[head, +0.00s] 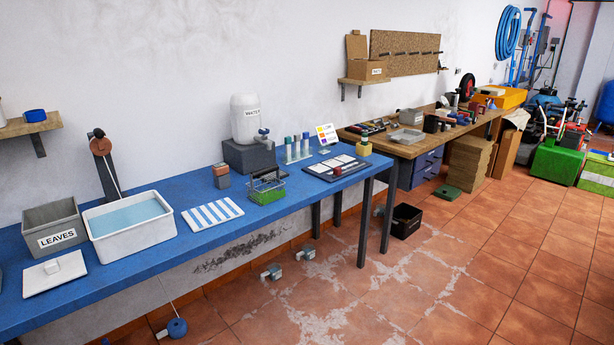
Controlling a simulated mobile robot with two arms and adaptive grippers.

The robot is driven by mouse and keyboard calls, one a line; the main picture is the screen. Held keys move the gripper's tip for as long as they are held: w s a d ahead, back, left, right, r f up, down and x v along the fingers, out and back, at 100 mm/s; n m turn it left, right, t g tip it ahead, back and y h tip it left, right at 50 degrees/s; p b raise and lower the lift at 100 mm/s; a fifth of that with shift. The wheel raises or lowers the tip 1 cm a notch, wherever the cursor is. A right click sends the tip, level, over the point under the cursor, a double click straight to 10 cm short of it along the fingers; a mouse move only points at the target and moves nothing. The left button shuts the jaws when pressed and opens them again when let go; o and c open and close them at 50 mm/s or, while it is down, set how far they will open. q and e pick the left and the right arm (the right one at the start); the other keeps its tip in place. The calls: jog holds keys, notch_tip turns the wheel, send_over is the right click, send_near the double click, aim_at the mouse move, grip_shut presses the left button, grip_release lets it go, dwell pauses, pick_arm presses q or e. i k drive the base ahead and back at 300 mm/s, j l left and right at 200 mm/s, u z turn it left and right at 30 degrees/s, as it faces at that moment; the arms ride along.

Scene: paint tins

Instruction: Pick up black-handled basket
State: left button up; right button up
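Neither of my grippers is in view.
A red-and-grey block (221,175) and a striped cloth (212,214) lie left of the basket. Behind stand a water jug (246,118) on a grey block and a rack of tubes (297,148).

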aim_at(266, 197)
jog(key=i+l+u, duration=0.1)
jog(key=i, duration=0.4)
jog(key=i+l, duration=0.4)
jog(key=i, duration=0.15)
jog(key=j+u, duration=0.05)
